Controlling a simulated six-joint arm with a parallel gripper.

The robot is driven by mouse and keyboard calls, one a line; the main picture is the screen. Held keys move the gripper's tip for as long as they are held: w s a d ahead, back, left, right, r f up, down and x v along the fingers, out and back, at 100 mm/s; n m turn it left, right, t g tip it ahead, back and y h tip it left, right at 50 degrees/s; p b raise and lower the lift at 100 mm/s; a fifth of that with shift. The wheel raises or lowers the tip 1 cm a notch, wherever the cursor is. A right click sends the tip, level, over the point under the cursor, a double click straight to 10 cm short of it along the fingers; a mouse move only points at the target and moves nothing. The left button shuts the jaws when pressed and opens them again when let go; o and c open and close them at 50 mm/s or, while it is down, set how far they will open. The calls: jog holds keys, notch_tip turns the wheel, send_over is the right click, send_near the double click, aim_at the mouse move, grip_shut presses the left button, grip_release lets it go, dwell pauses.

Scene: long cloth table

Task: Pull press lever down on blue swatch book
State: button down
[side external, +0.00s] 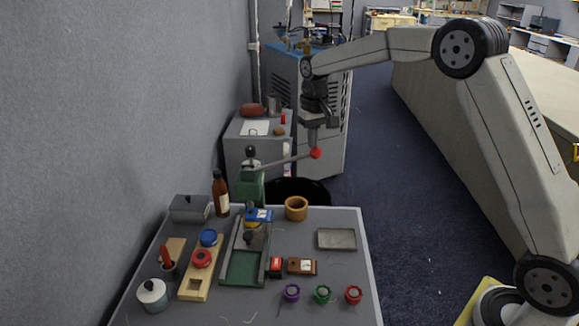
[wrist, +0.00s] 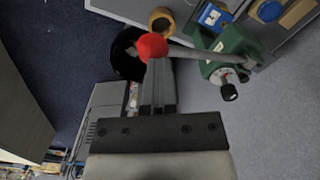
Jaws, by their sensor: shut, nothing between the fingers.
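The green press (side external: 250,186) stands at the back of the grey table, with its ram over the blue swatch book (side external: 262,214). Its lever (side external: 284,161) sticks out to the right, slightly raised, and ends in a red ball knob (side external: 316,153). My gripper (side external: 313,148) points down, shut and empty, with its tips right at the knob. In the wrist view the shut fingers (wrist: 158,65) end beside the red knob (wrist: 151,45); whether they touch it I cannot tell. The lever rod (wrist: 190,53) runs to the press (wrist: 232,52); the blue book (wrist: 212,16) shows in part.
A black bin (side external: 303,189) is behind the table, below the lever. Several small jars stand along the front.

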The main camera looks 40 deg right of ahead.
jog(key=shift+r, duration=0.1)
jog(key=shift+w+a+r, duration=0.1)
jog(key=shift+r, duration=1.15)
jog(key=shift+w+a+r, duration=0.1)
jog(key=shift+r, duration=1.1)
jog(key=shift+s+f, duration=0.1)
jog(key=shift+s+a+f, duration=0.3)
jog(key=shift+s, duration=0.05)
jog(key=s+a+f+n+t, duration=0.1)
jog(key=s+f, duration=0.3)
jog(key=s, duration=0.4)
jog(key=s+a+f+n, duration=0.1)
jog(key=s+a+f, duration=0.2)
jog(key=s+f, duration=0.2)
jog(key=s+a+f+n+t, duration=0.1)
jog(key=s+f, duration=0.3)
jog(key=s, duration=0.7)
jog(key=shift+s+a+f+t, duration=0.15)
jog(key=shift+s+a+t, duration=0.2)
jog(key=shift+a, duration=0.55)
